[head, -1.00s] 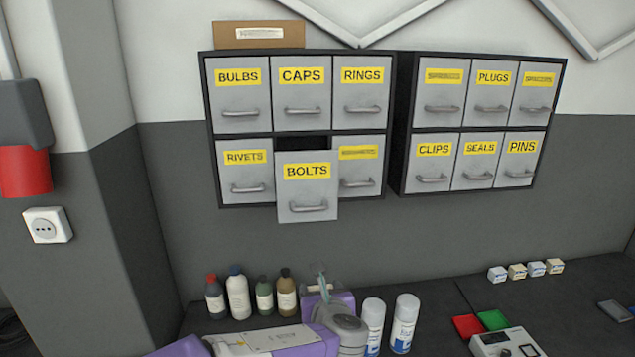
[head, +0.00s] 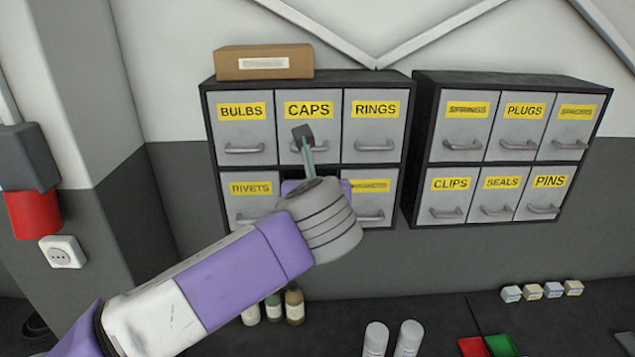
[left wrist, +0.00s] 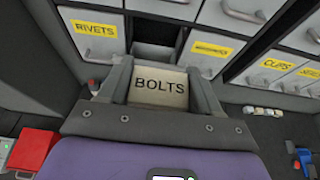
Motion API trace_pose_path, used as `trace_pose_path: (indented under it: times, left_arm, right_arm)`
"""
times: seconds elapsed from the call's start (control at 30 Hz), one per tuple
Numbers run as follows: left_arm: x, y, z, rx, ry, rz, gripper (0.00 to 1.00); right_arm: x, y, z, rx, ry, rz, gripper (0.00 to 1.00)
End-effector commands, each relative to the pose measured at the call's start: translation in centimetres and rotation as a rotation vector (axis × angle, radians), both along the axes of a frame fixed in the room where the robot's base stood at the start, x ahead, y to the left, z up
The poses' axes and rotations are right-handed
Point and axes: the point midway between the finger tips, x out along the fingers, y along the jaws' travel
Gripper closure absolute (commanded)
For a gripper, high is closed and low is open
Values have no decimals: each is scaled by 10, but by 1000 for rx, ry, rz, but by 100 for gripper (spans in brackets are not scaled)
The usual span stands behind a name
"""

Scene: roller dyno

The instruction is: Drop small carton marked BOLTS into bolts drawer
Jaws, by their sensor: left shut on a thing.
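The small cream carton marked BOLTS (left wrist: 161,90) sits between the fingers of my left gripper (left wrist: 160,70) in the left wrist view, its label facing the camera. The gripper is shut on it. Beyond the carton in that view is the dark opening (left wrist: 154,30) between the RIVETS drawer and the drawer right of it, where the bolts drawer is pulled out. The drawer's labelled front is hidden behind the gripper and carton. In the head view my left arm covers the bolts drawer, the fingers and the carton. My right gripper is not in view.
The CAPS drawer (head: 309,125) is shut above the opening; the RIVETS drawer (head: 250,200) is shut to its left. A brown box (head: 263,63) lies on the cabinet. A second cabinet (head: 505,150) hangs to the right. Bottles, spray cans (head: 408,338) and several small boxes (head: 541,291) stand on the bench below.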

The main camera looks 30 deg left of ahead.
Motion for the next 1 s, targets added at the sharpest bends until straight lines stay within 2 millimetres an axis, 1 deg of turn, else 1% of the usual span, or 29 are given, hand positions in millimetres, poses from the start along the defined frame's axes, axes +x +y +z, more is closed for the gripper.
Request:
trace_pose_path:
  times: [0.17, 0.8, 1.0]
  left_arm:
    - [14, 9, -2, 0, -1, 3, 70]
    - [79, 49, -14, 1, -1, 3, 70]
    - [96, 59, -16, -1, -2, 2, 70]
  right_arm:
    - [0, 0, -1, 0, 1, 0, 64]
    - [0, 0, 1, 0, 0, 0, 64]
    - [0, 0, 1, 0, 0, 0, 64]
